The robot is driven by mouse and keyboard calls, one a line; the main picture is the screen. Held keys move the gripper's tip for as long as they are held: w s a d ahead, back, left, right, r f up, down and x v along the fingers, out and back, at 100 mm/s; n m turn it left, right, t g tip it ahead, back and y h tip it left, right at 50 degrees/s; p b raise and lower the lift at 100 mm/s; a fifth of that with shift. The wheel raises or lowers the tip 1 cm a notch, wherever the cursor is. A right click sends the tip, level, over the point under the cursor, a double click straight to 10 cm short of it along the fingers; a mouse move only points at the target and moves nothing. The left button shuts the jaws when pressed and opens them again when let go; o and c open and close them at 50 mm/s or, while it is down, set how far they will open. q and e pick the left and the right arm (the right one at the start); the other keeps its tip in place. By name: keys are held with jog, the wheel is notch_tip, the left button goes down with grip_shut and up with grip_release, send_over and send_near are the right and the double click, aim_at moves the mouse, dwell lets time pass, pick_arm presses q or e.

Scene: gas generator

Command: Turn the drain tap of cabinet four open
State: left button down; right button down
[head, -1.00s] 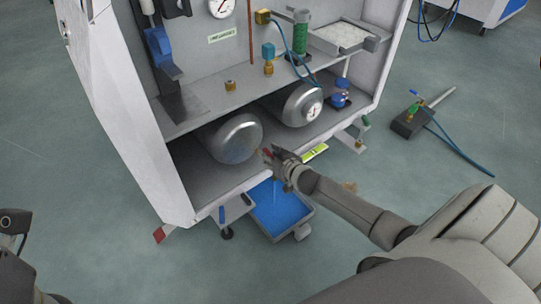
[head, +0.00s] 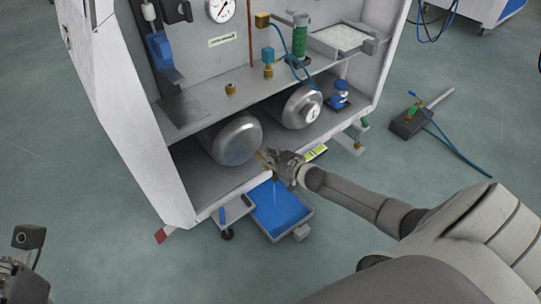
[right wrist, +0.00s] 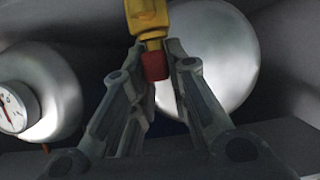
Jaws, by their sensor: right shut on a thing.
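The open white cabinet (head: 120,110) stands tilted in the head view; I cannot read a number on it. On its lower shelf lie two grey tanks, the left one (head: 236,140) nearest my right gripper. The brass drain tap (right wrist: 150,20) with a red handle (right wrist: 155,66) shows in the right wrist view. My right gripper (right wrist: 160,75) has its fingers on both sides of the red handle, shut on it. In the head view my right gripper (head: 275,162) mostly hides the tap. My left gripper (head: 28,240) shows partly at the lower left; its opening is unclear.
A tray with a blue inside (head: 308,222) sits on the floor below my right gripper. A right tank (head: 298,106) and a pressure gauge (right wrist: 12,108) are close by. A dark block with a blue hose (head: 408,124) lies on the floor at the right.

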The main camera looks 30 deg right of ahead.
jog(key=c, duration=1.4)
grip_release()
jog(key=shift+s, duration=0.1)
jog(key=shift+s, duration=0.3)
jog(key=v, duration=1.1)
jog(key=shift+r, duration=0.15)
